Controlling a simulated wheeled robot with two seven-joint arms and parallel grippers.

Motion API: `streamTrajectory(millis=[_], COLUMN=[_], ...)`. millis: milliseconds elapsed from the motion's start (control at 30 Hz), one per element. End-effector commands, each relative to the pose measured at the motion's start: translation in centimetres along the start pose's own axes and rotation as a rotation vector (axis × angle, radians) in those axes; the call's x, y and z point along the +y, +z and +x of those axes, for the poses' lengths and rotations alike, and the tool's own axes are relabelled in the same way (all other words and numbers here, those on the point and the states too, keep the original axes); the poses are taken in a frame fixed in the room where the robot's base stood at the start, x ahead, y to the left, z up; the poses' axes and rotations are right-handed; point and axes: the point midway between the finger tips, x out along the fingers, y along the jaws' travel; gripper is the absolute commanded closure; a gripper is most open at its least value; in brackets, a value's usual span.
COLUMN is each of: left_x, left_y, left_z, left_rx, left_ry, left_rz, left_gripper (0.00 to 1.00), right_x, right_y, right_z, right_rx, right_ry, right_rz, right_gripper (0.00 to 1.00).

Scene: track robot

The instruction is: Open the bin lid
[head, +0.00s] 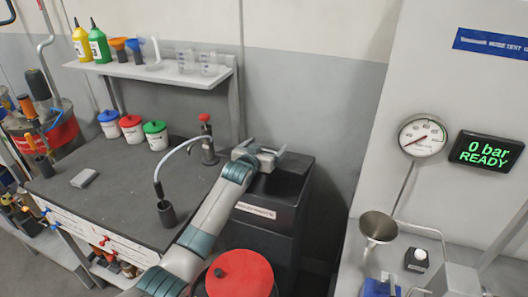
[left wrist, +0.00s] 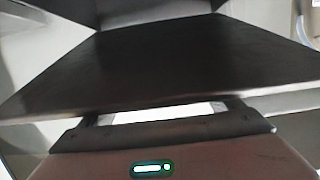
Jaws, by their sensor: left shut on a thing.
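The black bin (head: 268,225) stands at the right end of the grey workbench, with a white label on its front. My left gripper (head: 262,158) is at the bin's top, near its back left part. It is shut on the bin lid, whose dark flat panel (left wrist: 165,62) fills much of the left wrist view. There the fingers (left wrist: 172,112) reach the near edge of the panel. How far the lid is raised I cannot tell. My forearm hides part of the bin's left side. My right gripper is not in view.
The workbench (head: 110,190) holds a tap (head: 207,140) close to the left arm and several lidded jars. A shelf (head: 150,72) with bottles and beakers hangs above. A red round-topped container (head: 240,275) stands before the bin. A counter with a funnel (head: 378,227) is at right.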

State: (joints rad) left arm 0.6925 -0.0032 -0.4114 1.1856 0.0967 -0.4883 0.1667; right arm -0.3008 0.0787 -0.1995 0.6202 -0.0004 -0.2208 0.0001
Motion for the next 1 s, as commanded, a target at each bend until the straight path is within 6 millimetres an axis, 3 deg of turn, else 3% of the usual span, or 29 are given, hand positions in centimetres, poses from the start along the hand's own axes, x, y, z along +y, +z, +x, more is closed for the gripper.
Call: streamTrajectory(millis=[33, 200, 767, 800, 1000], left_x=[0.2, 0.3, 0.2, 0.2, 0.1], left_y=[-1.6, -2.3, -2.1, -2.0, -2.1], left_z=[0.2, 1.0, 1.5, 1.5, 1.4], left_rx=[-0.024, -0.100, -0.149, -0.149, -0.148], left_ry=[0.002, 0.003, 0.003, 0.003, 0.002], left_rz=[0.000, 0.000, 0.000, 0.000, 0.000], left_gripper=[0.54, 0.54, 0.54, 0.09, 0.06], right_x=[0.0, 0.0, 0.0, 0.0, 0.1], right_y=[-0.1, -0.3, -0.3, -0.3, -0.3], right_z=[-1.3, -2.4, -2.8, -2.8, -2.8], right_rx=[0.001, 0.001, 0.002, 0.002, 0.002], right_ry=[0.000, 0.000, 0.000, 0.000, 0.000], right_rz=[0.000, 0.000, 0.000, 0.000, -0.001], right_gripper=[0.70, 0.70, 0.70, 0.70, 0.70])
